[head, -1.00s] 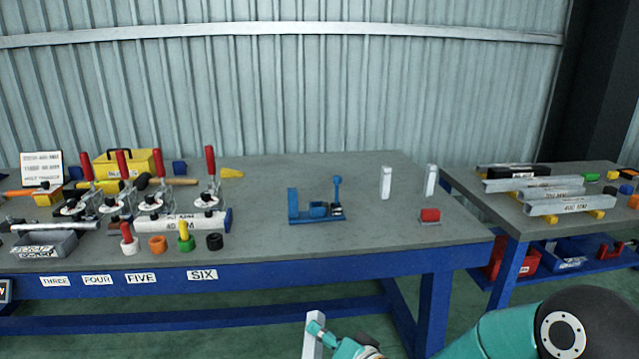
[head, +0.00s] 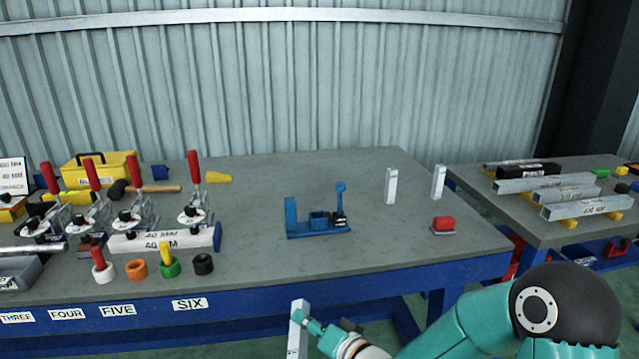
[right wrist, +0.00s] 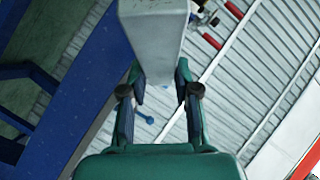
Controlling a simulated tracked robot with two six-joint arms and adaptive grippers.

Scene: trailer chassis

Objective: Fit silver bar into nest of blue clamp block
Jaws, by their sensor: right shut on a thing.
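The silver bar (head: 297,338) stands nearly upright at the bottom of the head view, in front of the table's front edge. My right gripper (head: 307,323) is shut on it. In the right wrist view the bar (right wrist: 155,42) is large between the two fingers of the gripper (right wrist: 159,85). The blue clamp block (head: 318,227) sits on the grey table, beyond the bar and apart from it. It has a tall post at its left, a pocket in the middle and a lever at its right. My left gripper is out of view.
Two white uprights (head: 391,186) and a red block (head: 444,224) stand right of the clamp block. Red-handled toggle clamps (head: 194,190) and coloured rings (head: 168,266) stand left. A side table (head: 520,207) bears several metal bars. The tabletop around the clamp block is mostly clear.

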